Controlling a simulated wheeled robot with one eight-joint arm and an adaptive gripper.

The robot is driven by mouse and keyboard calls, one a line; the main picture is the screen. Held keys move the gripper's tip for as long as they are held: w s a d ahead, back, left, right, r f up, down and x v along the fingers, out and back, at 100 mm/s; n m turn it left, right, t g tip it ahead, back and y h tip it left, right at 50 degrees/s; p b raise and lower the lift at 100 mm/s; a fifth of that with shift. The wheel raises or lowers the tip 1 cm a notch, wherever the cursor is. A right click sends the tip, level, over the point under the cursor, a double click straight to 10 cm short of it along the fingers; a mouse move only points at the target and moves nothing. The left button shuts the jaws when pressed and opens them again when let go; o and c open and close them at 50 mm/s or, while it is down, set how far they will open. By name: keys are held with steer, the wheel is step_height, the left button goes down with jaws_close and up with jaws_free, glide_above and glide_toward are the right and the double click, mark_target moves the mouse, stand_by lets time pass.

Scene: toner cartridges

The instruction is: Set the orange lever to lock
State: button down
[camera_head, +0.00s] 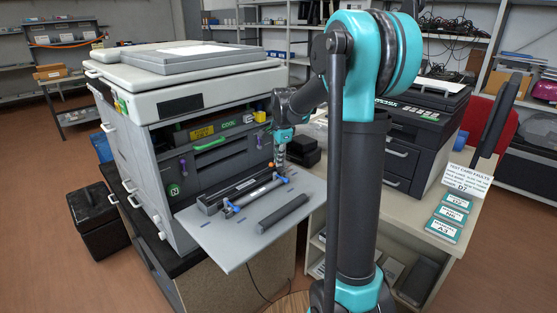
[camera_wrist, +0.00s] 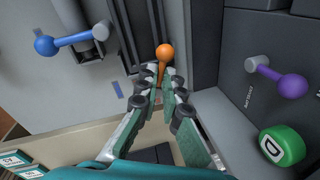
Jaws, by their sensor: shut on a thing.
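The orange lever (camera_wrist: 164,52) has a round knob and stands between my fingertips in the wrist view; its lower part is hidden by them. My gripper (camera_wrist: 160,78) is shut on it. In the head view my gripper (camera_head: 280,158) reaches down at the right end of the copier's open front, and the orange knob (camera_head: 271,164) shows as a small dot beside it. I cannot read any lock marking by the lever.
A blue lever (camera_wrist: 45,45) lies left of my fingers, and a purple lever (camera_wrist: 292,86) and green knob (camera_wrist: 283,145) sit to the right. The copier's lowered grey door (camera_head: 225,246) carries dark cartridges (camera_head: 283,213). A black printer (camera_head: 412,125) stands at right.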

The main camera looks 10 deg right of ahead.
steer(key=shift+s+d+n+y, duration=0.15)
steer(key=shift+s+n+y, duration=0.05)
steer(key=shift+n, duration=0.95)
steer(key=shift+s+d+n+y, duration=0.15)
steer(key=shift+n+y, duration=0.05)
steer(key=shift+n, duration=0.95)
steer(key=c, duration=1.9)
jaws_free()
steer(key=shift+c, duration=0.2)
steer(key=v, duration=1.2)
steer(key=shift+w, duration=0.2)
